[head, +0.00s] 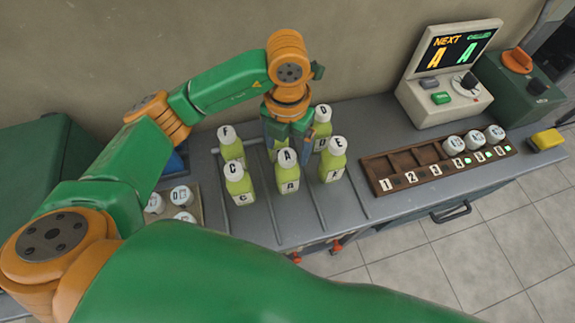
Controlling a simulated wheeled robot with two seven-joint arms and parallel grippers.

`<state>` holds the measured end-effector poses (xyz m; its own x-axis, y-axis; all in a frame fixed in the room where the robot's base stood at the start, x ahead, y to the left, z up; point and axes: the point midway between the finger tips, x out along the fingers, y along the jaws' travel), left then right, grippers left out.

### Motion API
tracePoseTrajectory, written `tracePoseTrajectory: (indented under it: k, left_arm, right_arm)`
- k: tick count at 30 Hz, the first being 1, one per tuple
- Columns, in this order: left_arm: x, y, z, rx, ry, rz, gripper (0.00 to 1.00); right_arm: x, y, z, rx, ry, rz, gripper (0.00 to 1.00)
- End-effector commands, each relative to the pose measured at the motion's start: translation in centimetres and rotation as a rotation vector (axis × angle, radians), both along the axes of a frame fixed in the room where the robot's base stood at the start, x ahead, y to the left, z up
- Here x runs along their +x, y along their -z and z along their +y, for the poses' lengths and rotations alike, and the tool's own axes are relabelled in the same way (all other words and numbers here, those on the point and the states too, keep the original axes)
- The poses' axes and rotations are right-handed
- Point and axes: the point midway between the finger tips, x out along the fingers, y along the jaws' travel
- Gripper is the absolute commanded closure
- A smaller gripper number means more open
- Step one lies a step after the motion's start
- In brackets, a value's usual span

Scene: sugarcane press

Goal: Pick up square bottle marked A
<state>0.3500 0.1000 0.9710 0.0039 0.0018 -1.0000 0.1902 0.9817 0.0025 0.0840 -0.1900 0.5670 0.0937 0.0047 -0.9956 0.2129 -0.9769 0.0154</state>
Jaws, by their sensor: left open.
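The square bottle marked A (288,181), yellow-green with a white lettered cap, stands upright in the front row between the bottles marked C (239,186) and E (332,165). My left gripper (287,146) points down from above, open, with its fingers at or just behind the cap of bottle A. I cannot tell whether the fingers touch it. Bottles F (231,149) and D (322,125) stand in the back row. The spot between them is hidden by my left gripper. My right gripper is not in view.
A brown rack (408,181) with numbered slots holds several white-capped items at its right end. A console with a screen reading NEXT A and CALLED A (449,78) stands behind it. White-capped items (181,196) stand at left. A yellow block (547,139) lies at right.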

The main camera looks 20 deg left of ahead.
Motion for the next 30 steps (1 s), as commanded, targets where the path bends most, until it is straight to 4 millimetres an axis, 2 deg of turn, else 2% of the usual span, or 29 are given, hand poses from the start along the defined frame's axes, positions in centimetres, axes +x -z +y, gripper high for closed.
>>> tracePoseTrajectory:
  k: [1,2,3,6,12,21,22,30]
  left_arm:
    - [-0.4,0.4,0.0,0.002,0.000,0.008,0.16]
    - [-0.5,1.0,0.0,0.001,0.000,0.007,0.16]
    - [-0.4,2.0,0.0,0.001,-0.002,0.005,0.16]
    - [-0.3,3.2,0.0,0.000,-0.001,0.002,0.16]
    - [-0.3,3.4,0.0,0.001,0.000,0.000,0.16]
    - [-0.2,3.4,0.0,0.000,0.000,0.000,0.97]
    - [-0.2,3.4,0.0,0.000,0.000,0.000,1.00]
    - [-0.2,3.4,0.0,0.000,0.000,-0.001,1.00]
  right_arm:
    - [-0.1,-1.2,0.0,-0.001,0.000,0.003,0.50]
    - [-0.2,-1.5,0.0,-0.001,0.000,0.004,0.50]
    - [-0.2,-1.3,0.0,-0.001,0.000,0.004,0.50]
    - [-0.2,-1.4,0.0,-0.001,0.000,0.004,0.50]
    - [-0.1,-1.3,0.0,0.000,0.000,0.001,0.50]
    - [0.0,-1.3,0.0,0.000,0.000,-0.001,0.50]
    - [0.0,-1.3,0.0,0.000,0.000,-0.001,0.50]
    - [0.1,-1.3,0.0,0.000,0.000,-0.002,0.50]
